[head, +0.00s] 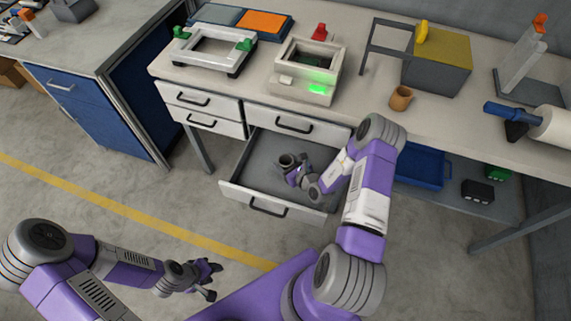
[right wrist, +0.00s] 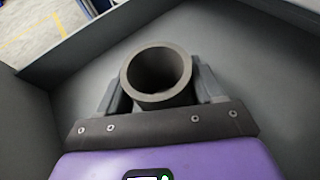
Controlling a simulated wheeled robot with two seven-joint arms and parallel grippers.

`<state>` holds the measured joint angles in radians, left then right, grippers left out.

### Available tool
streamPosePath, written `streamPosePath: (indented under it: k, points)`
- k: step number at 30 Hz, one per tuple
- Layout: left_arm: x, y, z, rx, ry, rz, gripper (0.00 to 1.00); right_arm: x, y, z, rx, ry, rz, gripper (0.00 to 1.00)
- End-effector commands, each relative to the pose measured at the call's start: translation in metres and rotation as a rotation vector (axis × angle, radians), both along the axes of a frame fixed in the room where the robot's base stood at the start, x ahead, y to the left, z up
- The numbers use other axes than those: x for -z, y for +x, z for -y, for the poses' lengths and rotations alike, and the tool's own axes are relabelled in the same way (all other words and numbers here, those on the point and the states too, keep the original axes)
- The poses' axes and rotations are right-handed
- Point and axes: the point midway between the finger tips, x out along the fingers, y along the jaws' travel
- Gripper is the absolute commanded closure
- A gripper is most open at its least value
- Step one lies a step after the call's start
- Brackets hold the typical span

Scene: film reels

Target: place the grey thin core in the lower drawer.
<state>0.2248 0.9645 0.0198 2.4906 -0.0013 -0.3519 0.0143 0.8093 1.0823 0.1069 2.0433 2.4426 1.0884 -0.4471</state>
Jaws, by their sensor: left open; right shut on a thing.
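The grey thin core (right wrist: 156,75) is a short hollow tube. In the right wrist view it stands between the two fingers of my right gripper (right wrist: 158,92), which is shut on it. In the head view the core (head: 288,160) and my right gripper (head: 296,170) are inside the pulled-out lower drawer (head: 262,200). I cannot tell whether the core touches the drawer floor. My left gripper (head: 214,279) is open and empty, low over the floor at the front left, away from the drawer.
A closed upper drawer (head: 294,124) lies above the open one, with two closed drawers (head: 190,98) to the left. The bench (head: 345,100) carries a device with a green light (head: 308,75) and a brown cup (head: 400,98). A blue tray (head: 420,167) sits below.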

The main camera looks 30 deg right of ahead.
Motion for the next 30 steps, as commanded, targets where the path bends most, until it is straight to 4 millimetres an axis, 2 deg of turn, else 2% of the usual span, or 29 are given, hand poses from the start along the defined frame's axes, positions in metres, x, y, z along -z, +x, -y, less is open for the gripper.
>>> streamPosePath:
  k: [5, 6, 11, 21, 26, 30]
  points:
    - [0.002, 0.0, 0.0, 0.0, 0.0, 0.0, 0.57, 0.004, 0.0, 0.0, -0.001, 0.001, 0.0, 0.63]
    - [0.002, 0.0, 0.0, 0.0, 0.0, 0.0, 0.57, 0.004, 0.0, 0.0, -0.001, 0.001, -0.001, 0.3]
    - [0.001, 0.0, 0.0, 0.0, 0.0, 0.0, 0.57, 0.003, 0.0, 0.0, -0.001, 0.001, -0.001, 0.08]
    - [-0.002, 0.0, 0.0, 0.0, 0.0, 0.0, 0.57, -0.002, 0.0, 0.0, 0.0, 0.001, 0.0, 0.08]
    - [-0.009, 0.0, 0.0, 0.0, 0.0, 0.0, 0.57, -0.011, -0.022, 0.002, 0.001, 0.002, -0.004, 0.08]
    - [-0.018, 0.0, 0.0, 0.0, 0.0, 0.0, 0.57, -0.023, -0.051, 0.006, 0.003, 0.002, -0.004, 0.08]
